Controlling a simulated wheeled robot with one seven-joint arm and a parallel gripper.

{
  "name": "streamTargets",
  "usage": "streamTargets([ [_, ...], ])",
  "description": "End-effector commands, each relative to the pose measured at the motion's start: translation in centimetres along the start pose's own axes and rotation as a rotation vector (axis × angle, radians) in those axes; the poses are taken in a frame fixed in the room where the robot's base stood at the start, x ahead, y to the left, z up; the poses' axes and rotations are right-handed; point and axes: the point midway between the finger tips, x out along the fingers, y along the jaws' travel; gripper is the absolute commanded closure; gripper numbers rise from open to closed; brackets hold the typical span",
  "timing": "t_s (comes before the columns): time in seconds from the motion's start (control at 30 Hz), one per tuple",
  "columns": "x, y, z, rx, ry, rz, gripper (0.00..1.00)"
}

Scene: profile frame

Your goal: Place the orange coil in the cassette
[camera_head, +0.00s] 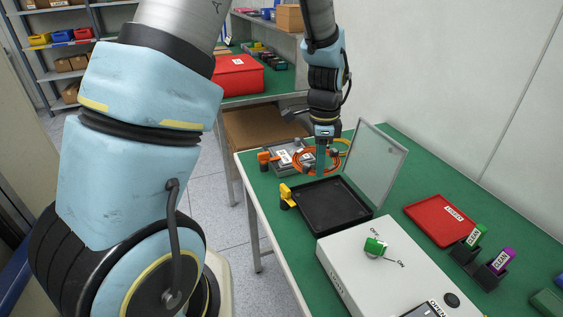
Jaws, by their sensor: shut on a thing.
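The orange coil (299,163) shows as thin orange loops around the lower end of my gripper (321,168). My gripper points down at the far end of the green table and is shut on the coil; its fingertips are small and partly unclear here. An open black tray with a raised clear lid, which looks like the cassette (331,207), lies just nearer than the gripper. A yellow latch (287,195) is at its left side. The gripper and coil are over or just behind the tray's far edge; I cannot tell their height.
A grey fixture with an orange clamp (265,157) is left of the coil. The clear lid (374,166) stands upright on the right. A grey box with a green switch (375,246) is in front. A red tray (440,219) and labelled green and purple items stand right.

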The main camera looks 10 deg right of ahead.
Motion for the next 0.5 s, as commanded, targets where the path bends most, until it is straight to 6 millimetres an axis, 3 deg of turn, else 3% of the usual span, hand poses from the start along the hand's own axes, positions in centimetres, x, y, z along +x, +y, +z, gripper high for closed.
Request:
streamTargets([
  [0.03, -0.1, 0.8, -1.3, 0.074, -0.001, -0.002, 1.0],
  [0.13, 1.4, 1.8, -2.9, 0.184, -0.006, -0.002, 1.0],
  [0.3, 4.2, 2.1, -3.4, 0.229, -0.007, -0.004, 1.0],
  [0.5, 5.2, 2.2, -3.5, 0.237, -0.007, -0.007, 1.0],
])
